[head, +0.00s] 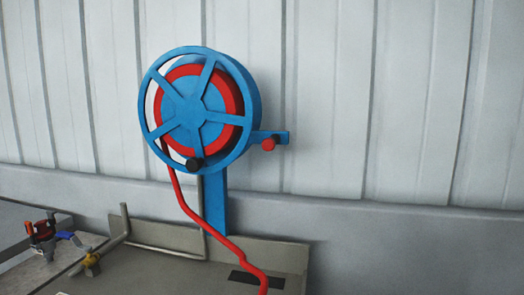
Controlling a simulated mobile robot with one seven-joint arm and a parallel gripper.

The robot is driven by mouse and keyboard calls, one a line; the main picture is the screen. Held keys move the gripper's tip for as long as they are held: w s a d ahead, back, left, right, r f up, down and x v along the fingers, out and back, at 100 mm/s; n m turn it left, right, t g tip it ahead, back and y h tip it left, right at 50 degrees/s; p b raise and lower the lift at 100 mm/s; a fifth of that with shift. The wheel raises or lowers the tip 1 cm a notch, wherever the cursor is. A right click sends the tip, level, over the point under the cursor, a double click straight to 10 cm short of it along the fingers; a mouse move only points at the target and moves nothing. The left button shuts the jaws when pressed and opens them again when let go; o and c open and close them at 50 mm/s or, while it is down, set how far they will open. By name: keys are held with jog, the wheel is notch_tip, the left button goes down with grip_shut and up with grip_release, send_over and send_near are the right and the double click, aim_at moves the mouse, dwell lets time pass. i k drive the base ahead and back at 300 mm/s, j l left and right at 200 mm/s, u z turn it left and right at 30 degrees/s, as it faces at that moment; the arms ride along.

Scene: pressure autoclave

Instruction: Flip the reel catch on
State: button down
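A blue spoked reel (196,110) with a red hose wound inside it is mounted on a blue post (214,203) in front of the wall. A black knob (194,164) sits low on its rim. A small blue bracket (279,136) sticks out to the right of the reel and bears a red knob (268,144); this looks like the reel catch, but its on or off position cannot be told. My gripper is not in view.
The red hose (212,232) hangs from the reel down across a grey bench (150,270). Ribbed wall (400,110) lies behind; the space right of the bracket is clear.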

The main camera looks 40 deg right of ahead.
aim_at(267, 144)
jog(key=l+z, duration=0.1)
jog(key=z, duration=0.3)
jog(key=k+l+z, duration=0.1)
jog(key=z, duration=0.3)
jog(key=l+z, duration=0.15)
jog(key=z, duration=0.25)
jog(key=l+z, duration=0.15)
jog(key=z, duration=0.45)
jog(key=j, duration=0.65)
